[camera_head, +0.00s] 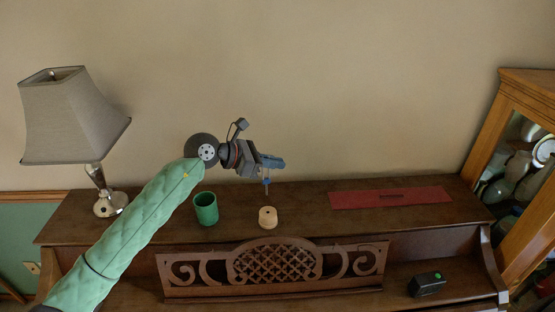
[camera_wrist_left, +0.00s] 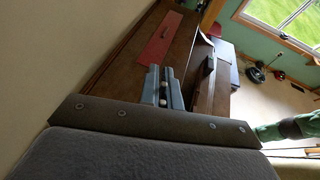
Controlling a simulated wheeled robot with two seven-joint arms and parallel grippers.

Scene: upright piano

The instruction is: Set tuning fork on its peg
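My left gripper (camera_head: 272,162) is over the piano top, its fingers close together. A slim blue piece, which I take for the tuning fork (camera_head: 267,184), hangs below the fingertips. A pale wooden base (camera_head: 268,216), seemingly the peg's, stands directly under it on the piano top. A thin line shows between fork and base; I cannot tell whether they touch. In the left wrist view the fingers (camera_wrist_left: 164,88) are nearly together, with small pale round ends between them; the fork's shape is mostly hidden there. My right gripper is not in view.
A green cup (camera_head: 206,208) stands left of the wooden base. A lamp (camera_head: 75,120) is at the far left. A red mat (camera_head: 350,199) with a dark strip lies to the right. A carved music rest (camera_head: 275,267) is in front; a black box (camera_head: 427,284) lies at lower right.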

